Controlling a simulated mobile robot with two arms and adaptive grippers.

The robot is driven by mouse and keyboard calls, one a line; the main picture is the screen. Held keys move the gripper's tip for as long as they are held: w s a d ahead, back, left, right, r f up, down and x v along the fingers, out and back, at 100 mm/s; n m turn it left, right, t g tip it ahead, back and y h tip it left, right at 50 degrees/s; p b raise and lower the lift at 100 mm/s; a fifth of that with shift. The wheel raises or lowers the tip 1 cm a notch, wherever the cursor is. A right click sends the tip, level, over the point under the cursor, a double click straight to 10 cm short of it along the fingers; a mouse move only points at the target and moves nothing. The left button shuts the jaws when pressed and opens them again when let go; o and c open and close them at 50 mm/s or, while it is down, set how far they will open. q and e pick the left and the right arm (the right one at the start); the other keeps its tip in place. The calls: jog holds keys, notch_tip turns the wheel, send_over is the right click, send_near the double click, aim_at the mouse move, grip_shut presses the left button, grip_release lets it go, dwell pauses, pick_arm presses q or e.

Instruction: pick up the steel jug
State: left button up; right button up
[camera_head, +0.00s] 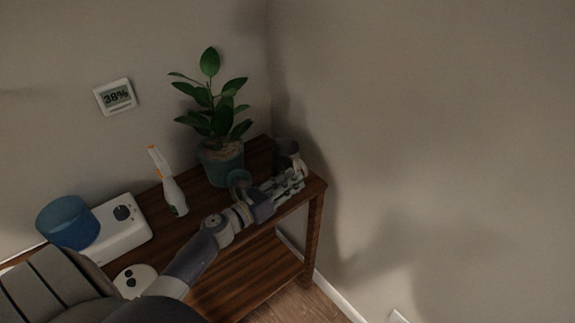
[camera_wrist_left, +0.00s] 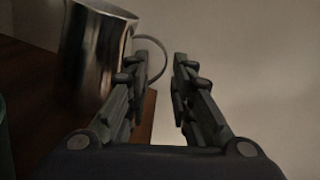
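The steel jug (camera_wrist_left: 95,55) is shiny and upright at the left of the left wrist view, on the dark wooden table top. Its thin curved handle (camera_wrist_left: 161,50) sticks out to the right and shows in the gap between my fingers. In the head view the jug (camera_head: 287,148) stands at the table's far right end, partly hidden by my gripper. My left gripper (camera_wrist_left: 158,68) is open, its left finger close beside the jug; I cannot tell whether they touch. In the head view the left gripper (camera_head: 298,178) reaches over the table's right end. My right gripper is not in view.
The wooden table (camera_head: 195,226) stands against the wall. A potted plant (camera_head: 221,165) is left of the jug. Further left are a white and orange bottle (camera_head: 172,190), a white device (camera_head: 122,228) and a blue cylinder (camera_head: 68,220). A wall corner rises behind the jug.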

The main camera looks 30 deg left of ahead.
aim_at(305, 169)
pick_arm(q)
jog(key=shift+p+x, duration=0.5)
jog(key=shift+x, duration=2.45)
jog(key=shift+s+r, duration=0.1)
jog(key=shift+s, duration=0.05)
grip_shut()
jog(key=shift+r, duration=0.1)
